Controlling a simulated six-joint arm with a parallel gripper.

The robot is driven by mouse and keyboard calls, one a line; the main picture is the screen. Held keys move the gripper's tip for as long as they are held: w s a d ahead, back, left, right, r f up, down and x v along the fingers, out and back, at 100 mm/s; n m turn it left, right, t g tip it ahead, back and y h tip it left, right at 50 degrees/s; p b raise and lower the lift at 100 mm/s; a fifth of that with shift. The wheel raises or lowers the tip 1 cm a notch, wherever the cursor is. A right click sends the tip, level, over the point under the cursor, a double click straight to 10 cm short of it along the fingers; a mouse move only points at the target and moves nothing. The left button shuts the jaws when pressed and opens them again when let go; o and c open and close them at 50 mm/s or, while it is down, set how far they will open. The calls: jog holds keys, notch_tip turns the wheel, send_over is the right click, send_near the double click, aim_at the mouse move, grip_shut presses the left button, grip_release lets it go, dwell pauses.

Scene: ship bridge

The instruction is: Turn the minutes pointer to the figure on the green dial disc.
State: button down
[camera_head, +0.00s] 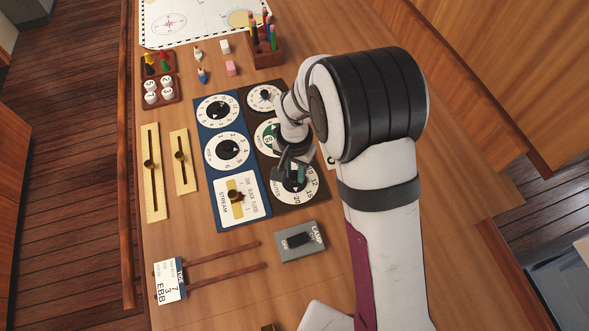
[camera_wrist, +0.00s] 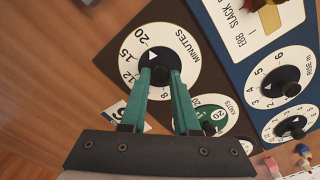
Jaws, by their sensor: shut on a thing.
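The minutes dial (camera_wrist: 193,75) is a white ring with figures around a black disc, on the brown panel. The black disc bears a white triangle pointer (camera_wrist: 153,56), which points towards the 20. My gripper (camera_wrist: 160,80) has its green fingers closed on the pointer's black knob. In the head view, my gripper (camera_head: 293,177) stands over the minutes dial (camera_head: 312,184) and hides part of it. The green dial disc (camera_head: 269,140) is in the dial beside it, marked KNOTS in the wrist view (camera_wrist: 206,109).
A blue panel (camera_head: 227,173) with two dials and a STREAM plate lies to the left. A grey lamp switch (camera_head: 301,242) stands close below the dials. A pencil holder (camera_head: 264,50) and small blocks stand at the back. Brass sliders (camera_head: 153,190) lie further left.

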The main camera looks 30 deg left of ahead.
aim_at(295, 176)
jog(key=c, duration=0.7)
grip_release()
jog(key=shift+o, duration=0.2)
notch_tip(295, 176, up, 16)
jog(key=shift+f, duration=0.1)
jog(key=s+d+r+m, duration=0.1)
jog(key=d+r+m, duration=0.15)
jog(key=d, duration=0.65)
jog(key=s+d+m+y, duration=0.1)
jog(key=s+d+m, duration=0.2)
jog(key=s+d, duration=1.1)
jog(key=shift+s+d+r+y, duration=0.3)
jog(key=shift+s+d+y, duration=0.1)
jog(key=shift+s, duration=0.4)
